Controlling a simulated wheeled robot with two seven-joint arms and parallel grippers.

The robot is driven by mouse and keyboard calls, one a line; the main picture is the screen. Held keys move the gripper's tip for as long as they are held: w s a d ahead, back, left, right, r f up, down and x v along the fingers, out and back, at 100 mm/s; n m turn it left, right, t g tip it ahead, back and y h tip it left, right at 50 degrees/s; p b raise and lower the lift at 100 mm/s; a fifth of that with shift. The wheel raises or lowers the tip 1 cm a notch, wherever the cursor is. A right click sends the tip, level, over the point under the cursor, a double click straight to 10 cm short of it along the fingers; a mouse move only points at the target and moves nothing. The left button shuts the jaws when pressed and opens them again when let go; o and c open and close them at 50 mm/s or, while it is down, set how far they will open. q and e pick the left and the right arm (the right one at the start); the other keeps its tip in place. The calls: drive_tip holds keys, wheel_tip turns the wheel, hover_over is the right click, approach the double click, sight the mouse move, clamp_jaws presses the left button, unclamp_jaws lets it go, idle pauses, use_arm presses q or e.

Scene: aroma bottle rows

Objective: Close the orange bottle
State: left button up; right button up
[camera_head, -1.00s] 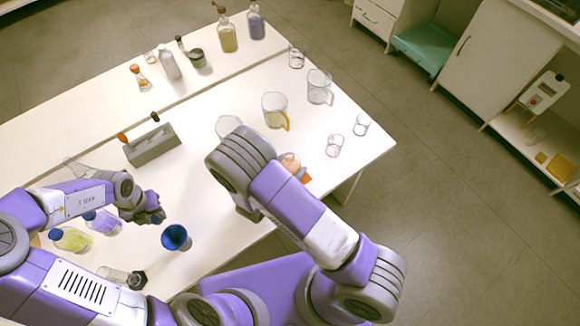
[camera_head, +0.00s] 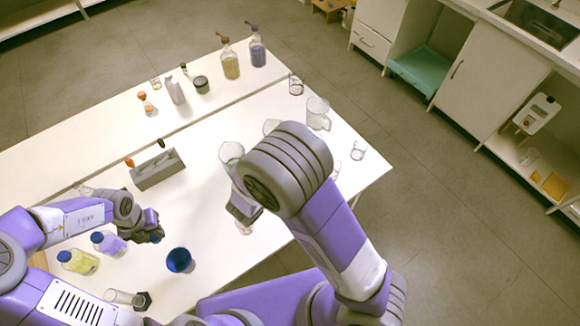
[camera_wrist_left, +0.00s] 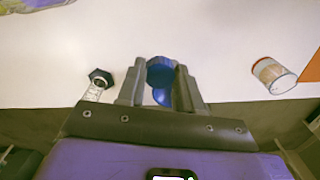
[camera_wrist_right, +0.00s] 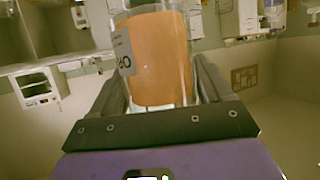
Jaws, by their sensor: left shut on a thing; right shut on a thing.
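The orange bottle (camera_wrist_right: 158,60), clear with orange liquid and a white label, stands between the fingers of my right gripper (camera_wrist_right: 160,95), which is shut on it. The bottle's mouth is out of the right wrist view. In the head view my right arm hides most of the right gripper (camera_head: 243,208) and bottle. My left gripper (camera_head: 152,237) is above the table at the left. In the left wrist view its fingers (camera_wrist_left: 160,85) are shut on a round blue cap (camera_wrist_left: 160,70). The cap is apart from the orange bottle.
Yellow (camera_head: 78,261) and purple (camera_head: 108,243) bottles with blue caps stand left of my left gripper. A grey rack (camera_head: 158,170) and beaker (camera_head: 317,113) stand farther back.

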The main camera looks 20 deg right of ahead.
drive_tip(key=o, duration=0.8)
drive_tip(key=c, duration=1.1)
drive_tip(key=shift+o, duration=0.2)
